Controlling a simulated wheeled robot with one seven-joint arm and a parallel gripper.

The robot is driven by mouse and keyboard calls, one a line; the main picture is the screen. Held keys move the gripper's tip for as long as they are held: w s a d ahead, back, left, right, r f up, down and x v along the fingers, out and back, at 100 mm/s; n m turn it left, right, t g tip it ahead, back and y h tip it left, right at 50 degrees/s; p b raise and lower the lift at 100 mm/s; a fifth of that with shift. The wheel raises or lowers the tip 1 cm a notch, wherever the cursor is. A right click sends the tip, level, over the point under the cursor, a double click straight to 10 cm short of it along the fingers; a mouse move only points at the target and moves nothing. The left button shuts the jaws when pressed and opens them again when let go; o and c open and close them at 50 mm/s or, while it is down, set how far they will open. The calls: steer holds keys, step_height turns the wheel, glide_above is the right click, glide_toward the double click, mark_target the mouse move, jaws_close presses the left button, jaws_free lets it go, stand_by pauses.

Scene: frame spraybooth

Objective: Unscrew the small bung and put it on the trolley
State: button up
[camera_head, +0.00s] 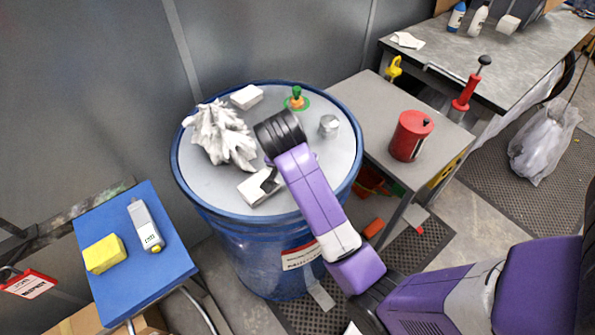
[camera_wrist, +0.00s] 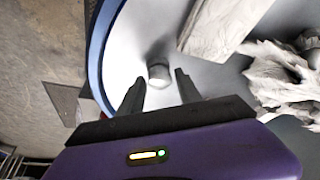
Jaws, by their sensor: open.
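The small bung (camera_wrist: 158,74) is a short silver-grey cylinder standing on the pale lid of the blue drum (camera_wrist: 125,45). In the wrist view my gripper (camera_wrist: 158,80) is open, with one finger on each side of the bung and bare lid showing between. I cannot tell how far above it the fingertips are. In the head view my arm hides the spot under my wrist. A silver cylinder (camera_head: 328,125) stands on the lid's right side there. A grey low unit (camera_head: 365,97) at the drum's right may be the trolley; a blue-topped stand (camera_head: 165,275) is at left.
The lid also holds a white crumpled bundle (camera_head: 220,137), a white box (camera_head: 246,97), a pale block (camera_head: 258,189) and a green-and-orange fitting (camera_head: 296,98). A red can (camera_head: 410,137) stands on the grey unit. A yellow sponge (camera_head: 105,254) and handheld meter (camera_head: 145,226) occupy the blue top.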

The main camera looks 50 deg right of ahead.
steer(key=m+g, duration=0.1)
steer(key=m, duration=0.1)
steer(key=shift+m, duration=0.3)
steer(key=m, duration=0.2)
steer(key=m+g, duration=0.1)
steer(key=shift+w+m, duration=0.2)
steer(key=shift+m, duration=0.2)
steer(key=shift+w+a+m+g+y, duration=0.15)
steer(key=shift+m+g, duration=0.3)
steer(key=shift+m, duration=0.5)
steer(key=shift+s+d+m+g+y, duration=0.15)
steer(key=shift+m+g, duration=0.3)
steer(key=shift+m, duration=1.3)
steer(key=shift+c, duration=0.4)
jaws_close()
steer(key=n+t, duration=0.1)
steer(key=n, duration=0.3)
steer(key=shift+s+n, duration=0.1)
steer(key=shift+n, duration=0.2)
